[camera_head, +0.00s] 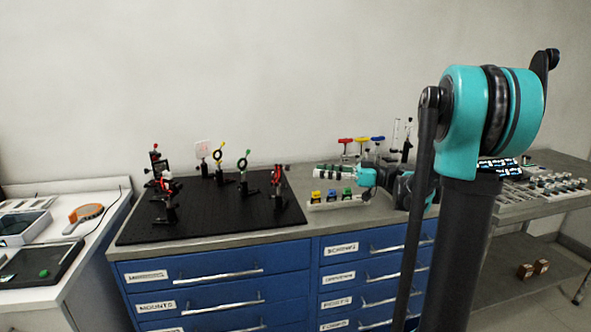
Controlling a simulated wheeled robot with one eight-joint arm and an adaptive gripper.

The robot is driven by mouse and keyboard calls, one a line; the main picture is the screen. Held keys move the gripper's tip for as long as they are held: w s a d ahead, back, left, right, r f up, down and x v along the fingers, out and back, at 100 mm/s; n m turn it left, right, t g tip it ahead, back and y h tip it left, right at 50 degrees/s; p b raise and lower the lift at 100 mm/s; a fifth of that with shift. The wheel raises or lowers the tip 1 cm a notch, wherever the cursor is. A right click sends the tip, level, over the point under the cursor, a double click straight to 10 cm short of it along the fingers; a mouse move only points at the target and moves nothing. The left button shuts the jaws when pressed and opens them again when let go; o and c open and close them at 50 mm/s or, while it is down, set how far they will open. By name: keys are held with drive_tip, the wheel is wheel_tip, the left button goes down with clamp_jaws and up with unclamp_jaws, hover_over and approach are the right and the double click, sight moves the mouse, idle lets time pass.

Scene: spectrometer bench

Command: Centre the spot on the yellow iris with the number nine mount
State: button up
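The yellow iris (217,155) is a small yellow ring on a black post, upright near the back of the black breadboard (240,222). A white card (203,149) stands just left of it; no light spot can be made out on the iris. Black mounts with red parts stand at the board's left (168,186) and right (278,177). No number is readable, so I cannot tell which is number nine. My gripper (338,173) is right of the breadboard, apart from the mounts, low over the bench.
A green iris (242,162) stands right of the yellow one. A pale rack with coloured blocks (335,199) lies near the bench's front edge, close to my gripper. Red, yellow and blue-handled tools (362,140) stand behind. The breadboard's front is clear.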

sight(288, 168)
drive_tip(key=w+a, duration=0.1)
drive_tip(key=a, duration=0.8)
drive_tip(key=shift+w, duration=0.35)
drive_tip(key=shift+a, duration=0.1)
clamp_jaws()
